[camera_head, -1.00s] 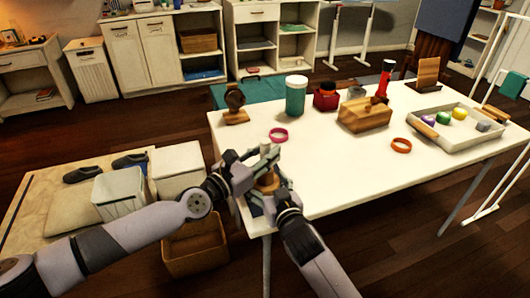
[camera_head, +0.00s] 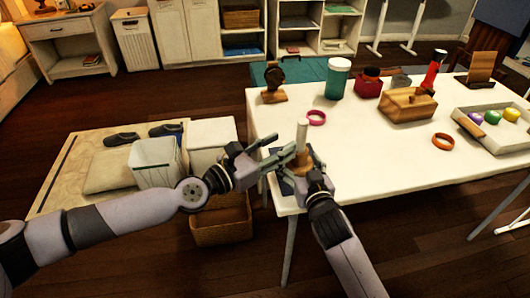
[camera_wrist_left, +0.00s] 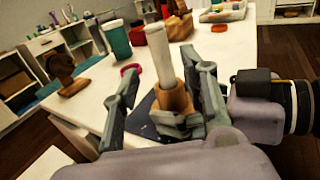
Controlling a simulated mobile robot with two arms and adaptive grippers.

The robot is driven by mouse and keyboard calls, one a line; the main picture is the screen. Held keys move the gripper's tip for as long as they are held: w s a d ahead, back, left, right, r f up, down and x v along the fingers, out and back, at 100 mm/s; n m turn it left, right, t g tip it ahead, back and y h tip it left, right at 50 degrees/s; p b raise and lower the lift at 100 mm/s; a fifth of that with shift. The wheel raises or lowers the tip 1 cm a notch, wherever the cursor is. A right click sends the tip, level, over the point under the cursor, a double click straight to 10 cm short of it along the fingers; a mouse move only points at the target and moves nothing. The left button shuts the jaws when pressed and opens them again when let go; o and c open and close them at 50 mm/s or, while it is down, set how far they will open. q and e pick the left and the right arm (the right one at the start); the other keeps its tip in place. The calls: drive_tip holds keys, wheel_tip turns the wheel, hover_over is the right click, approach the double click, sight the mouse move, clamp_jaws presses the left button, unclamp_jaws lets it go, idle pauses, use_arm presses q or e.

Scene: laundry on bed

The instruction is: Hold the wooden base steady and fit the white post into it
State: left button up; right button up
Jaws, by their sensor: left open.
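The white post (camera_head: 302,134) stands nearly upright with its lower end at the top of the wooden base (camera_head: 302,160), near the table's front left corner. In the left wrist view the post (camera_wrist_left: 160,55) meets the base (camera_wrist_left: 174,97); how deep it sits is hidden. My left gripper (camera_head: 280,150) is open, just left of the post, and its fingers (camera_wrist_left: 165,95) spread to either side of post and base in the wrist view. My right gripper (camera_head: 303,173) is closed around the lower part of the base, partly hiding it.
On the white table (camera_head: 380,155) are a pink ring (camera_head: 316,117), an orange ring (camera_head: 443,141), a teal cup (camera_head: 338,78), a wooden box (camera_head: 407,104) and a tray (camera_head: 512,140). A dark pad (camera_head: 284,187) lies under the base. The table's middle is clear.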

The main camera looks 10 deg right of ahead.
use_arm(q)
drive_tip(key=v, duration=0.4)
use_arm(e)
drive_tip(key=shift+f, duration=0.1)
drive_tip(key=o, duration=1.4)
drive_tip(key=shift+c, duration=0.2)
drive_tip(key=shift+s, duration=0.1)
